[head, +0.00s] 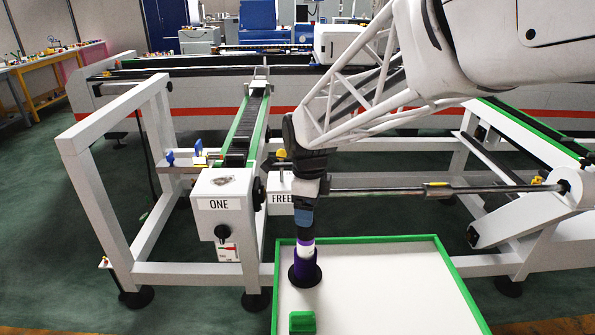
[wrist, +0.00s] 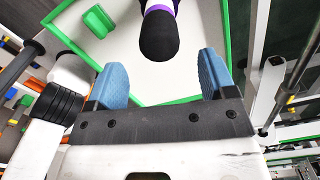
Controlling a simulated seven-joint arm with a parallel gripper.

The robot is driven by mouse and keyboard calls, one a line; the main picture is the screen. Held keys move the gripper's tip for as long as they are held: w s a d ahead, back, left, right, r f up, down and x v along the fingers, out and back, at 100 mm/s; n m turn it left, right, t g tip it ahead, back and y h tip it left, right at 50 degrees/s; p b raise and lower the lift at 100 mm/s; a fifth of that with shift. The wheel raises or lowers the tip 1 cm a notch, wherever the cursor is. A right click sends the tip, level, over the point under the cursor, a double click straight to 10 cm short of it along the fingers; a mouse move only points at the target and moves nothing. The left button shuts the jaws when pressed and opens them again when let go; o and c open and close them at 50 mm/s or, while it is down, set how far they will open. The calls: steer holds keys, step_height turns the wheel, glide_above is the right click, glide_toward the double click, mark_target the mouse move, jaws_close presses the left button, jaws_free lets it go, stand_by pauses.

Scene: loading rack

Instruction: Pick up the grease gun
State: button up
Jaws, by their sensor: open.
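The object I take to be the grease gun (head: 306,262) stands upright on the white tray in the head view, with purple and white bands and a dark round foot. In the wrist view its black rounded end (wrist: 158,40) shows with a purple band behind it. My gripper (head: 305,218) points down just above it in the head view. In the wrist view its two blue fingers (wrist: 162,82) are wide apart with nothing between them. The black end lies a little beyond the fingertips, roughly centred between them. The arm hides part of its top in the head view.
The white tray has a raised green rim (head: 360,238). A green block (head: 302,322) sits on it near the front; it also shows in the wrist view (wrist: 98,21).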

mark_target(306, 248)
steer(key=shift+f, duration=0.7)
steer(key=shift+f, duration=0.1)
steer(key=shift+a+f, duration=0.15)
steer(key=shift+f, duration=2.35)
steer(key=shift+c, duration=0.4)
steer(key=c, duration=0.9)
steer(key=shift+r, duration=0.15)
